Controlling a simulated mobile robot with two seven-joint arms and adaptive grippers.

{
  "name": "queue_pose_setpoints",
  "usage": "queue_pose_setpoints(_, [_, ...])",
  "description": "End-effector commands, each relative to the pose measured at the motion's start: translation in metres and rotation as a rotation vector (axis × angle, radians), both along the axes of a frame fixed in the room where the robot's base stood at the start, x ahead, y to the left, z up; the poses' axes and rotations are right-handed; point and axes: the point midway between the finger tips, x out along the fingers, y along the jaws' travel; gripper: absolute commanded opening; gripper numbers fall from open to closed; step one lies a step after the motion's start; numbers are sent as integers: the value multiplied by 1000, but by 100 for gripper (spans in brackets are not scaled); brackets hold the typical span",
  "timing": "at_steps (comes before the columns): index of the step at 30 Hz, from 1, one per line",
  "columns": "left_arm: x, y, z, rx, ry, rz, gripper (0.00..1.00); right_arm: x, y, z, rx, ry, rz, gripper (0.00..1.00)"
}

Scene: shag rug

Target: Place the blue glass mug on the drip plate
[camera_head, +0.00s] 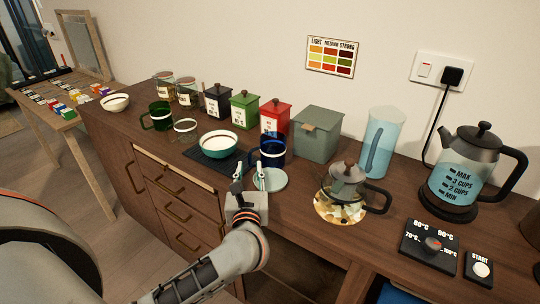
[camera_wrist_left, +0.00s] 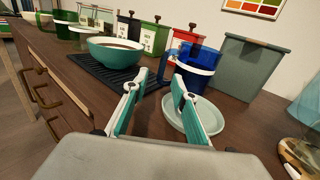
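The blue glass mug (camera_head: 271,152) stands upright just behind a small pale green plate (camera_head: 270,181). The mug (camera_wrist_left: 204,72) and plate (camera_wrist_left: 203,116) also show in the left wrist view; I cannot tell whether they touch. The plate looks like the drip plate and is bare. My left gripper (camera_head: 248,177) is open and empty, its fingers over the plate's left edge and in front of the mug. Its two fingers stand apart in the left wrist view (camera_wrist_left: 155,87). My right gripper is not in view.
A teal bowl (camera_head: 219,143) sits on a black ribbed mat (camera_head: 206,159) left of the mug. A grey-green box (camera_head: 317,137) stands behind right. A glass teapot (camera_head: 346,182) on a patterned mat is to the right. The counter's front edge is close.

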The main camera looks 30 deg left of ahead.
Motion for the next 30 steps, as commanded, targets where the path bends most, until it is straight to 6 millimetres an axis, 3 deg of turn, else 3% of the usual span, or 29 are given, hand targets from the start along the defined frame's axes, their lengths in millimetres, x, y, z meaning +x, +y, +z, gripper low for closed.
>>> queue_pose_setpoints(3, [9,6,1,1,-1,1,27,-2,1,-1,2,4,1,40])
queue_pose_setpoints(11, [11,7,0,-1,-1,0,27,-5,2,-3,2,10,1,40])
queue_pose_setpoints(14, [10,6,0,-1,-1,0,1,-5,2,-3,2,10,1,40])
queue_pose_setpoints(15, [10,6,0,-1,1,0,0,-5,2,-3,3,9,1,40])
queue_pose_setpoints(30, [10,6,7,-2,0,0,0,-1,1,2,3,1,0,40])
